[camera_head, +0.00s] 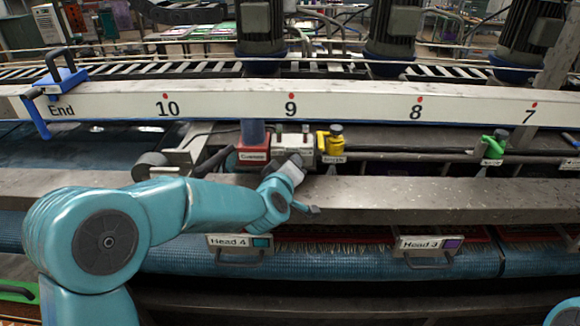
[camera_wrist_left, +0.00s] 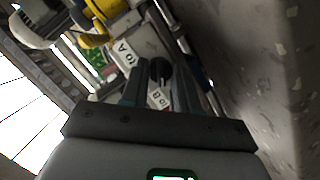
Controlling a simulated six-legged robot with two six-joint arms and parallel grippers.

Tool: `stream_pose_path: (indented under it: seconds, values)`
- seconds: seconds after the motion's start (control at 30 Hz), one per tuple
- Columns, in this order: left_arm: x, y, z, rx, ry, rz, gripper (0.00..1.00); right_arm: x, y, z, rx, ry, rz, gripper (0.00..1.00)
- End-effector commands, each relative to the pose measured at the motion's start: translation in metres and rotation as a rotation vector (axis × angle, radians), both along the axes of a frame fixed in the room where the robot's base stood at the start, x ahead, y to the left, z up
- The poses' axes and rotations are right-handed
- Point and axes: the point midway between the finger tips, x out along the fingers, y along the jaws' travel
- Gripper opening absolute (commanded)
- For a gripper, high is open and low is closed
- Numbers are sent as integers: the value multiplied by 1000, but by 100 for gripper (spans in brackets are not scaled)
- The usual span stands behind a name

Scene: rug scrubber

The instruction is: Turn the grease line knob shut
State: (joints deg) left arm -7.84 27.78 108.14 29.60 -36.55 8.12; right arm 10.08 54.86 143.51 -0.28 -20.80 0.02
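In the wrist view a dark round knob (camera_wrist_left: 160,68) stands on a grey-white block between labels A (camera_wrist_left: 125,54) and B (camera_wrist_left: 157,97). I cannot read which knob is the grease line's. My left gripper (camera_wrist_left: 157,80) has its two fingers apart, with the knob in the gap near their tips; I cannot tell whether they touch it. In the head view the grey-white block (camera_head: 283,146) sits on the machine beyond my left gripper (camera_head: 294,168), which hides part of it. My right gripper is out of view.
A red labelled block (camera_head: 252,155) is left of the grey-white block, and a yellow valve (camera_head: 334,143) close on its right. A green valve (camera_head: 494,145) is farther right. The numbered white beam (camera_head: 350,101) runs behind; a grey rail (camera_head: 420,195) runs in front.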

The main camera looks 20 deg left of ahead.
Motion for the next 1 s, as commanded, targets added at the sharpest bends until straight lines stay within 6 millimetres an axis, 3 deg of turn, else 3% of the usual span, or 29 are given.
stream_pose_path:
  seconds: [0.03,0.07,0.47,0.73,1.0]
  values:
    - [0,0,0,-1,1,1,6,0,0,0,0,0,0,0]
    - [0,0,0,-1,1,1,0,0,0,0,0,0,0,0]
    - [0,-1,3,60,20,0,0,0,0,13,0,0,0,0]
    - [0,-2,4,244,76,0,0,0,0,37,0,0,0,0]
    - [1,-4,1,489,145,1,0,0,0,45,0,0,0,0]
